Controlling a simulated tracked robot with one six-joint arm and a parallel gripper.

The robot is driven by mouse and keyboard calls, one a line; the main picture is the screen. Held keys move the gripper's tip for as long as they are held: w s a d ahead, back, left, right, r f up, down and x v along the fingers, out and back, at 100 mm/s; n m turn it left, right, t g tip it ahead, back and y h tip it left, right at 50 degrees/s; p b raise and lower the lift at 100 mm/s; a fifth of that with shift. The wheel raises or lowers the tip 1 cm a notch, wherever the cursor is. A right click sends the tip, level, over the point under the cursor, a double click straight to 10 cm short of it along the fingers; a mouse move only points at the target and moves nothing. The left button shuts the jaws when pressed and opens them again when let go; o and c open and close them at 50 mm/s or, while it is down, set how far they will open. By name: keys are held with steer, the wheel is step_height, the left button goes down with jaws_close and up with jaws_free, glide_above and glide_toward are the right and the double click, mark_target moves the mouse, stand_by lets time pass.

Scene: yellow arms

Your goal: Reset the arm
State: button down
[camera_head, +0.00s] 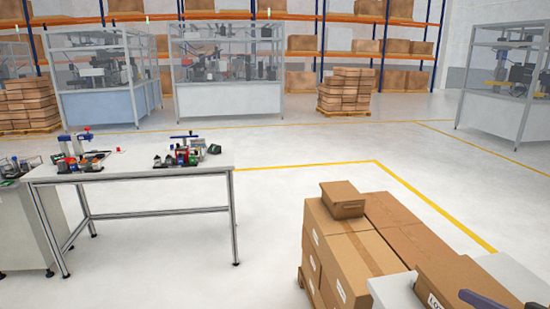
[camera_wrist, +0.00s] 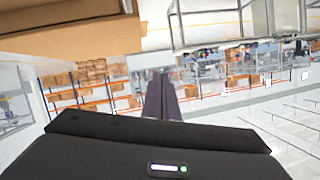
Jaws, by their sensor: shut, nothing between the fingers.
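My gripper (camera_wrist: 162,98) shows in the wrist view as two dark fingers close together, with nothing between them. The wrist view is upside down, with shelves and floor beyond the fingers. A cardboard box (camera_wrist: 70,40) fills the upper left of that view, apart from the fingertips. In the head view a dark purple piece (camera_head: 486,300) at the bottom right looks like part of my gripper, beside a labelled cardboard box (camera_head: 462,283). Most of my arm is out of view.
A white workbench (camera_head: 130,172) with tools stands at left. Machine enclosures (camera_head: 228,70) and shelving line the back. The middle floor is clear.

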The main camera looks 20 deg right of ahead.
steer(key=w+a+n+g+y, duration=0.1)
steer(key=w+a+g+y, duration=0.3)
steer(key=a, duration=0.7)
steer(key=w+a+n+g+y, duration=0.1)
steer(key=w+a+g, duration=0.2)
steer(key=w+a, duration=0.55)
steer(key=s+a+r+g+h, duration=0.1)
steer(key=s+a, duration=0.3)
steer(key=a, duration=0.7)
steer(key=s+a+r+n+g+h, duration=0.1)
steer(key=s+a+h, duration=0.3)
steer(key=a, duration=0.6)
steer(key=shift+s+a+r, duration=0.2)
steer(key=shift+a, duration=0.2)
